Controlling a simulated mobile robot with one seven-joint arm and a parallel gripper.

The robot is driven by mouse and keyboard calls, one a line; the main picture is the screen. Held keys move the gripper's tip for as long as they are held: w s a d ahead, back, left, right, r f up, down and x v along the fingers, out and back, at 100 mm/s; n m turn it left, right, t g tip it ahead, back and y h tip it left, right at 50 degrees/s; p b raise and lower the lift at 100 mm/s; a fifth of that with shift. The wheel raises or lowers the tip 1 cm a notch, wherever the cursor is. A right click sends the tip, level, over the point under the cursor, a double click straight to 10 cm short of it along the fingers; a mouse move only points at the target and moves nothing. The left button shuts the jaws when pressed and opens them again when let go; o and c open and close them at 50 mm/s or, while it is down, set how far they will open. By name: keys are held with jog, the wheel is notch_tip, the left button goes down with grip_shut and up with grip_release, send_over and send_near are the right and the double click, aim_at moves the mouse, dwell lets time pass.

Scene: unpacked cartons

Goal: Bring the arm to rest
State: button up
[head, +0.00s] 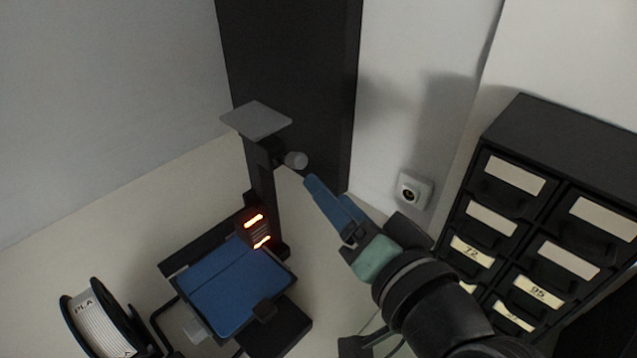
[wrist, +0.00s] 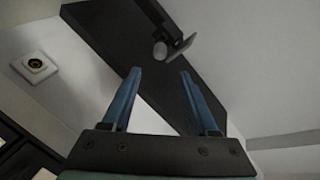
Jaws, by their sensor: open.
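My gripper (head: 328,197) has blue fingers and a green wrist part, and my dark arm comes in from the lower right in the head view. The fingers point up and left, toward the top of a black column with a grey plate (head: 257,120) and a round grey knob (head: 296,160). In the wrist view my gripper (wrist: 157,84) shows two blue fingers spread apart with nothing between them. The knob (wrist: 160,52) appears beyond the fingertips there; I cannot tell the exact distance.
A 3D printer with a blue bed (head: 226,287) and glowing orange marks stands at the lower middle. A filament spool (head: 97,322) is at lower left. A black drawer cabinet (head: 545,130) stands right of my arm. A wall socket (head: 414,190) and a tall dark panel (head: 300,60) are behind.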

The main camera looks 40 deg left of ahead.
jog(key=shift+s+d+r, duration=0.1)
jog(key=shift+s+d, duration=0.2)
jog(key=shift+d, duration=0.25)
jog(key=w+d+r+m+t+h, duration=0.1)
jog(key=w+d+r+t+h, duration=0.35)
jog(key=r, duration=0.45)
jog(key=w+d+r+m+t+h, duration=0.1)
jog(key=w+d+r+t+h, duration=0.15)
jog(key=d+r+t, duration=0.5)
jog(key=s+d+r+t+h, duration=0.3)
jog(key=r+t, duration=0.1)
jog(key=r, duration=0.3)
jog(key=s+d+r+m+t+h, duration=0.1)
jog(key=s+d+r+t+h, duration=0.2)
jog(key=r, duration=0.5)
jog(key=shift+s+r+t+h, duration=0.25)
jog(key=shift+s+t+h, duration=0.15)
jog(key=shift+t+h, duration=0.3)
jog(key=shift+c, duration=0.8)
jog(key=shift+a, duration=0.1)
